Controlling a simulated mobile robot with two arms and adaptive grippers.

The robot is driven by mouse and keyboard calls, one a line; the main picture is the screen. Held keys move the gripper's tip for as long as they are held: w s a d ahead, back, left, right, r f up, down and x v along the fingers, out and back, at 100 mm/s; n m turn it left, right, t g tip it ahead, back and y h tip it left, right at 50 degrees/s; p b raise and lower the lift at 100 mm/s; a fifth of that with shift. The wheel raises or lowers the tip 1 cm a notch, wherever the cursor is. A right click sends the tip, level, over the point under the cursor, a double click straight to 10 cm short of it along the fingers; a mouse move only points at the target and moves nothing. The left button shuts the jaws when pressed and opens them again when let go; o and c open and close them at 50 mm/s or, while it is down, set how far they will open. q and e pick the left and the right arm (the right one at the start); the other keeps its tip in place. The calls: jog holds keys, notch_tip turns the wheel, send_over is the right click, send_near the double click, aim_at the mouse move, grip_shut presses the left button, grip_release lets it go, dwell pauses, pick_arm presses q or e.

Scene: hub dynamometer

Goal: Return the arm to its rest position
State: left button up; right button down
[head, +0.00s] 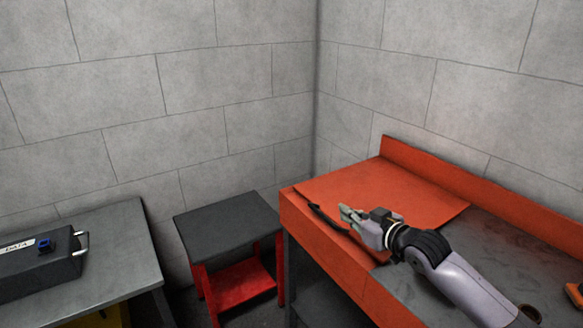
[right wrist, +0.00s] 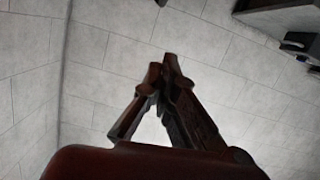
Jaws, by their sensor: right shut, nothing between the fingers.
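My right arm comes in from the lower right of the head view. Its gripper (head: 345,213) is over the front part of the orange-topped bench (head: 400,187). The gripper is shut and empty. In the right wrist view the two fingers (right wrist: 165,70) meet at their tips with nothing between them, against the grey block wall. A thin dark item (head: 325,216) lies at the bench's front left edge, just left of the gripper; I cannot tell whether they touch. My left gripper is not in view.
A small dark-topped stool with red legs (head: 228,215) stands left of the bench. A grey table (head: 120,245) at far left bears a black box (head: 40,268) with a label and a blue connector. An orange item (head: 575,293) is at the right edge. Block walls (head: 150,100) close the corner.

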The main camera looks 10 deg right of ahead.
jog(key=s+a+f+g+h, duration=0.1)
jog(key=s+a+f+g, duration=0.1)
jog(key=s+a+f, duration=0.35)
jog(key=s+a+f+g, duration=0.2)
jog(key=s+a+f, duration=0.1)
jog(key=s+f, duration=0.55)
jog(key=s+f+m+g+h, duration=0.15)
jog(key=s+f+g, duration=0.25)
jog(key=s, duration=0.8)
jog(key=s+f+m+g+h, duration=0.1)
jog(key=s+f+g+h, duration=0.2)
jog(key=s, duration=0.9)
notch_tip(320, 180, down, 25)
jog(key=g, duration=0.1)
jog(key=s+d+f+g, duration=0.1)
jog(key=s+d+f, duration=0.2)
jog(key=s+f, duration=1.5)
jog(key=shift+g+y, duration=0.3)
jog(key=shift+y, duration=0.05)
jog(key=shift+d+f, duration=0.1)
